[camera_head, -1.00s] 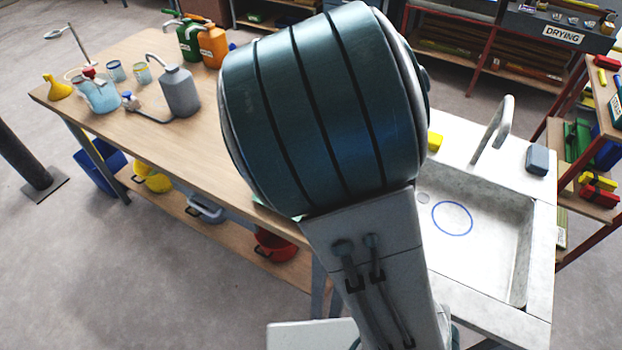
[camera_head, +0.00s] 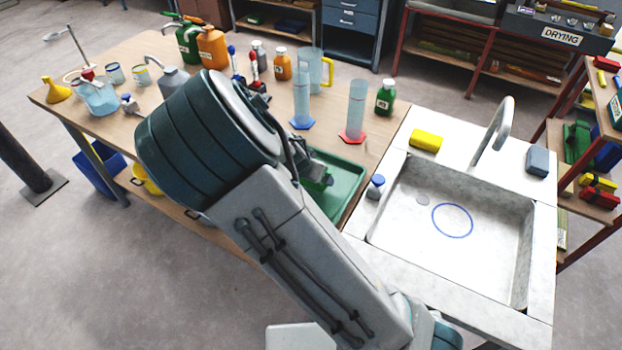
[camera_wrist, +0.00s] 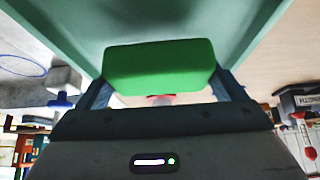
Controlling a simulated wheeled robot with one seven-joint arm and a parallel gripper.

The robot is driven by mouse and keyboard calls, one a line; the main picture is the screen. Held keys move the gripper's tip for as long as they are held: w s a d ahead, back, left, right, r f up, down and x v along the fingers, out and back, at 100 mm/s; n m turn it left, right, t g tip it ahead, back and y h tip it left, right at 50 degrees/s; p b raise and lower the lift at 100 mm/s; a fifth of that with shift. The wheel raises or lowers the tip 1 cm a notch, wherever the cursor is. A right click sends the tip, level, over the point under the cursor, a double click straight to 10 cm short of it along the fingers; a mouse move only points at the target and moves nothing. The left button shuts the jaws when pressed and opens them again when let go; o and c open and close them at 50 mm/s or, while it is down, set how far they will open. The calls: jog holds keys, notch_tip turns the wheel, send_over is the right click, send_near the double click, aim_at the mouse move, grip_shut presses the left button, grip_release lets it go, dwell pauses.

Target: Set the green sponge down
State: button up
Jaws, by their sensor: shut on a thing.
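The green sponge (camera_wrist: 160,66) is a plain block held between the two fingers of my gripper (camera_wrist: 164,90) in the wrist view. In the head view my gripper (camera_head: 312,172) is over the green tray (camera_head: 350,178) on the wooden table, and the sponge is mostly hidden by it. The tray also fills the upper part of the wrist view (camera_wrist: 75,22) behind the sponge. I cannot tell whether the sponge touches the tray floor.
A sink (camera_head: 480,240) with a tap (camera_head: 495,130) stands right of the tray. A yellow sponge (camera_head: 426,140) and a blue-capped item (camera_head: 376,185) are on its rim. Cylinders with a blue base (camera_head: 301,105) and a red base (camera_head: 355,110) stand behind the tray.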

jog(key=shift+f, duration=1.4)
jog(key=shift+f, duration=0.2)
jog(key=o, duration=0.6)
jog(key=shift+r, duration=0.15)
